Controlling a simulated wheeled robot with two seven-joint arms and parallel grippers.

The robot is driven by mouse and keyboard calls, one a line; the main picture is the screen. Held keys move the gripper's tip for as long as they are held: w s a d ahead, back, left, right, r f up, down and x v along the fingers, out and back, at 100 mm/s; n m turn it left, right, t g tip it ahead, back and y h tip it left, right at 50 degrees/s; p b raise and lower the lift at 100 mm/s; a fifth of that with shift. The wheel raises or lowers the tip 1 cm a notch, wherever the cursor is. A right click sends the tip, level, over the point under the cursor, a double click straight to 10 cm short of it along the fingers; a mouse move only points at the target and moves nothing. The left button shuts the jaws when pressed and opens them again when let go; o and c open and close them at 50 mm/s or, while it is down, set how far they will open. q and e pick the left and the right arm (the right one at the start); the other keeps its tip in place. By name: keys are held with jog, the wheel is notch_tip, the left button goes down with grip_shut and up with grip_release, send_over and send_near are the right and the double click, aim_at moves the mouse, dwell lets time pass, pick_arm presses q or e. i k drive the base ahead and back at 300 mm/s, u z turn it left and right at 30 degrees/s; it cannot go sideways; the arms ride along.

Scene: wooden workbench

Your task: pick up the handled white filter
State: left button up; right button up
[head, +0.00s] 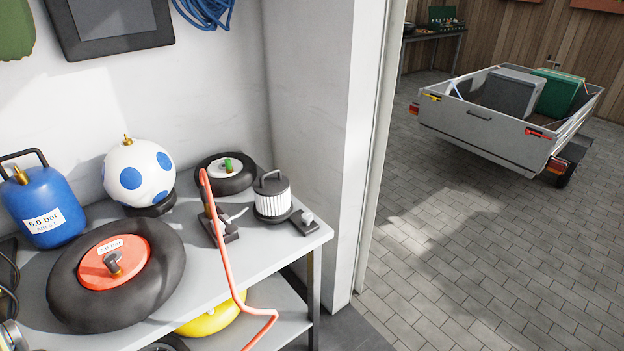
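The handled white filter (272,201) stands upright near the right end of the grey workbench. It has a white pleated body, a dark top with an arched dark handle, and a dark base. A small dark block with a light knob (304,222) sits close to its right. A dark fitting with a red hose (221,226) stands close to its left. Neither of my grippers shows in the head view.
The bench (190,301) also holds a large black tyre with a red hub (113,262), a blue tank (43,207), a blue-spotted white ball (139,173) and a small black wheel (226,182). The red hose (240,293) hangs over the front edge. A wall corner (318,120) rises behind the filter.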

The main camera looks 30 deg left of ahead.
aim_at(272, 188)
jog(key=u, duration=0.6)
jog(key=i, duration=1.1)
jog(key=u, duration=1)
